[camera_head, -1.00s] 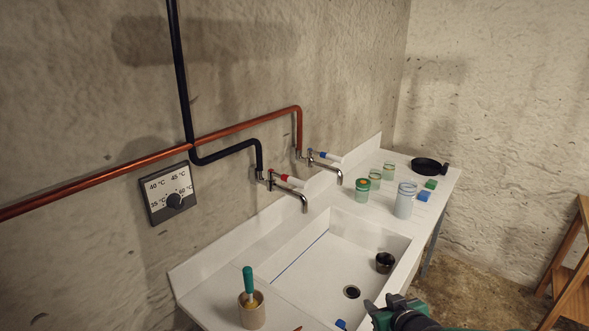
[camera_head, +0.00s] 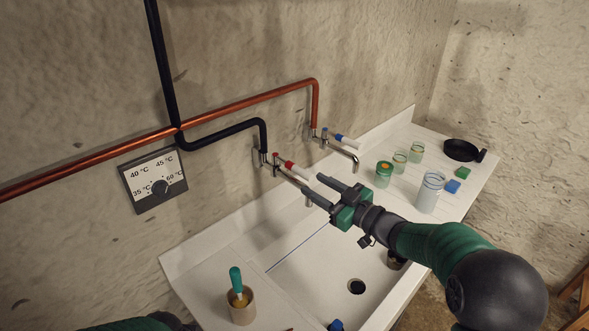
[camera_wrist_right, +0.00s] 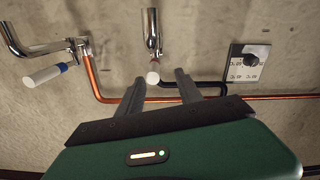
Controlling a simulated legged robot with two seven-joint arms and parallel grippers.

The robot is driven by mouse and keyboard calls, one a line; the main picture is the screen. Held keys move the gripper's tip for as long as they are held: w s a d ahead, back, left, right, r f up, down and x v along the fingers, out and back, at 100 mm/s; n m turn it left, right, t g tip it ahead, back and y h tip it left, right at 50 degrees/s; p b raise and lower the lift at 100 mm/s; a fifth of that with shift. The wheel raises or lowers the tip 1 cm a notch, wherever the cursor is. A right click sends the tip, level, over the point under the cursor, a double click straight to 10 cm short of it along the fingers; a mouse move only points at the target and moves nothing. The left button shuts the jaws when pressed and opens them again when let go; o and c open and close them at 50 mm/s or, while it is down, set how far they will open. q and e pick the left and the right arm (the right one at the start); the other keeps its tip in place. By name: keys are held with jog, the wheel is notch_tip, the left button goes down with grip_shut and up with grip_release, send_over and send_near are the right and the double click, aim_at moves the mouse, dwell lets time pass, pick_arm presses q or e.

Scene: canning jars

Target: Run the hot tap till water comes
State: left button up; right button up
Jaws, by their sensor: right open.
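The tap with the red-marked lever (camera_head: 276,158) sits on the wall over the sink's left part, below the black pipe's end. Its white handle (camera_head: 299,171) points out from the wall. My right gripper (camera_head: 311,184) is open, its fingertips close to that handle. In the right wrist view the handle's round white end (camera_wrist_right: 152,78) shows between the open fingertips (camera_wrist_right: 160,86), end on; I cannot tell whether they touch. My gripper partly hides the spout (camera_head: 309,200); no water shows. The tap with the blue-marked lever (camera_head: 346,140) is to the right. My left gripper is out of view.
A dial plate (camera_head: 141,193) with temperature marks hangs at left. The sink basin (camera_head: 310,275) is below my right arm. Jars (camera_head: 431,190), a black pan (camera_head: 460,150) and sponges (camera_head: 452,186) stand at right. A cup with a green-handled brush (camera_head: 241,306) stands at front left.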

aim_at(295, 172)
jog(key=w, duration=0.1)
jog(key=w+a, duration=0.1)
jog(key=w, duration=0.1)
jog(key=w+a+p, duration=0.1)
jog(key=w, duration=0.1)
jog(key=shift+f, duration=0.1)
jog(key=shift+w+a, duration=0.4)
jog(key=shift+a, duration=0.05)
jog(key=shift+w+a, duration=0.15)
jog(key=shift+a, duration=1)
jog(key=shift+c, duration=1.8)
jog(key=shift+w+d, duration=0.1)
jog(key=shift+d, duration=0.45)
grip_shut()
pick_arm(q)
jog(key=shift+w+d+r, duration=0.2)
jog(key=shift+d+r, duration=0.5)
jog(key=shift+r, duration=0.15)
pick_arm(e)
jog(key=shift+a, duration=0.15)
